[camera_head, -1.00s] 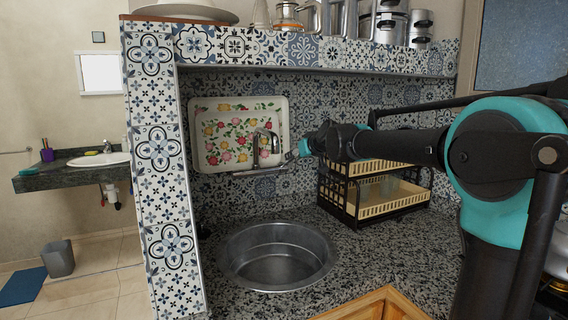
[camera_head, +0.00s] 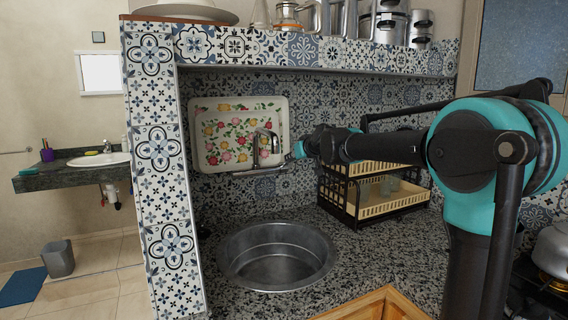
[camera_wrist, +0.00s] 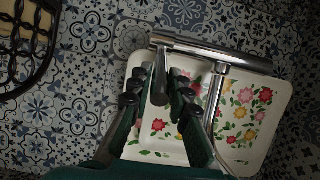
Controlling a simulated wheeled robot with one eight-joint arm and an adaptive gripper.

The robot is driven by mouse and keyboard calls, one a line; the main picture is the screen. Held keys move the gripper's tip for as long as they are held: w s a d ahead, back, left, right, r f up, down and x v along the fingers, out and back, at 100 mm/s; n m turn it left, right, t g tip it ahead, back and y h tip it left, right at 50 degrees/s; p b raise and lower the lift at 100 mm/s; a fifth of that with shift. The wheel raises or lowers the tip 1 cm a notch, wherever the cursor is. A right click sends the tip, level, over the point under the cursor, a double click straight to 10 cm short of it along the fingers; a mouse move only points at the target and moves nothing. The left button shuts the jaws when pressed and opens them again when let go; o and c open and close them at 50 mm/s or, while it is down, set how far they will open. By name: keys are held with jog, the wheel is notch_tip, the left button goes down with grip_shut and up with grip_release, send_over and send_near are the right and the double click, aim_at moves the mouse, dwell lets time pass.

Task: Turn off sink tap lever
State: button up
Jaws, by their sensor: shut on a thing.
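The chrome sink tap (camera_head: 258,142) is mounted on the tiled wall above the round metal sink (camera_head: 277,262). In the wrist view the tap's bar-shaped body (camera_wrist: 212,52) runs across the top, with its curved spout (camera_wrist: 215,95) on the right. The tap lever (camera_wrist: 160,88) hangs from the left end of the body. My gripper (camera_wrist: 162,76) has a dark finger on each side of the lever and is shut on it. In the head view my gripper (camera_head: 297,150) is at the right of the tap, small and partly merged with it.
A floral tray (camera_head: 210,120) leans against the wall behind the tap. A dark dish rack (camera_head: 385,205) stands on the granite counter at the right. A tiled pillar (camera_head: 160,180) borders the left, and a shelf with pots runs above.

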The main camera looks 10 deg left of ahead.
dwell(0.3)
jog(key=shift+s+d+f, duration=0.2)
jog(key=shift+s+f, duration=0.05)
jog(key=shift+f, duration=0.35)
jog(key=shift+s+d+f, duration=0.15)
jog(key=shift+s+f, duration=0.1)
jog(key=shift+f, duration=0.3)
jog(key=o, duration=0.9)
jog(key=shift+c, duration=0.2)
jog(key=v, duration=0.8)
